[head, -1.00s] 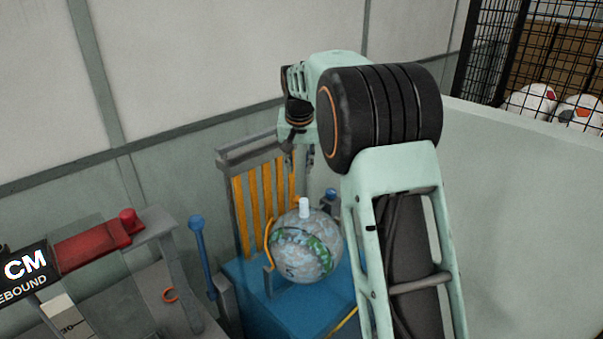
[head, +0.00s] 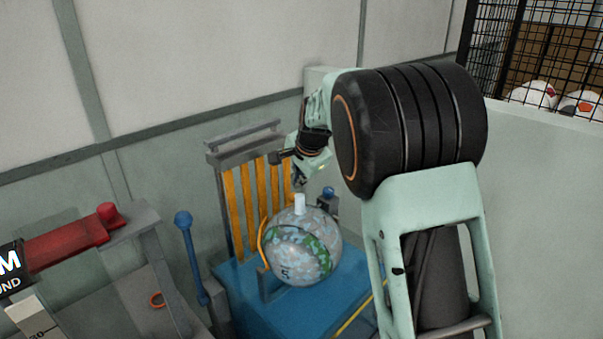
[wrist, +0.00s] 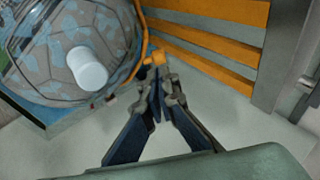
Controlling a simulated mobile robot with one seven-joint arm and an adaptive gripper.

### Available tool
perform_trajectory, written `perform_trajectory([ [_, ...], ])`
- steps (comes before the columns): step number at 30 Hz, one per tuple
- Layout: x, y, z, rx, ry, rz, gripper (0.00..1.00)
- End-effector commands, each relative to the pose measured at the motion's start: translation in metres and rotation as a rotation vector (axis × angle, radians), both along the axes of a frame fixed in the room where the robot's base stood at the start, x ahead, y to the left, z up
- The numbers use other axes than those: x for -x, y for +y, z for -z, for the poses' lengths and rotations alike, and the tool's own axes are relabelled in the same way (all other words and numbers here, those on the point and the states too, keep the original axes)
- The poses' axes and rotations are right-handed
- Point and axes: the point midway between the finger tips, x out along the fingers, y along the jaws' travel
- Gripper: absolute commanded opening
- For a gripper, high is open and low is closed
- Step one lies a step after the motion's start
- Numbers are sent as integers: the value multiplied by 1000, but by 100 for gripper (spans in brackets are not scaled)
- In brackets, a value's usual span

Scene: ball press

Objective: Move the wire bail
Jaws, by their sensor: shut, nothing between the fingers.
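The wire bail (head: 261,242) is a thin orange wire curving along the left side of a grey-blue and green patterned ball (head: 303,262). In the wrist view the orange wire (wrist: 140,48) runs beside the ball (wrist: 45,40) and has a small orange knob (wrist: 157,58). My gripper (head: 297,182) is above and behind the ball, close to the yellow-orange slats. In the wrist view my gripper (wrist: 158,95) has its fingers together and empty, with the knob just beyond the tips. I cannot tell whether they touch it.
The ball carries a white peg (head: 299,203) and sits on a blue base (head: 345,293). Yellow-orange slats (head: 240,210) stand behind it. A blue-knobbed lever (head: 190,250) is at left, beside a red-handled device (head: 75,248). A blue knob (head: 329,193) stands behind the ball. A pale wall (head: 550,200) is at right.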

Motion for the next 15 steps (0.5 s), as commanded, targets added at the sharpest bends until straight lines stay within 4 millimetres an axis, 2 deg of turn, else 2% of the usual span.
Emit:
perform_trajectory([
  [1,-5,2,10,1,3,0,0],
  [6,-20,6,34,0,1,-1,0],
  [15,-34,10,55,0,-1,-1,0],
])
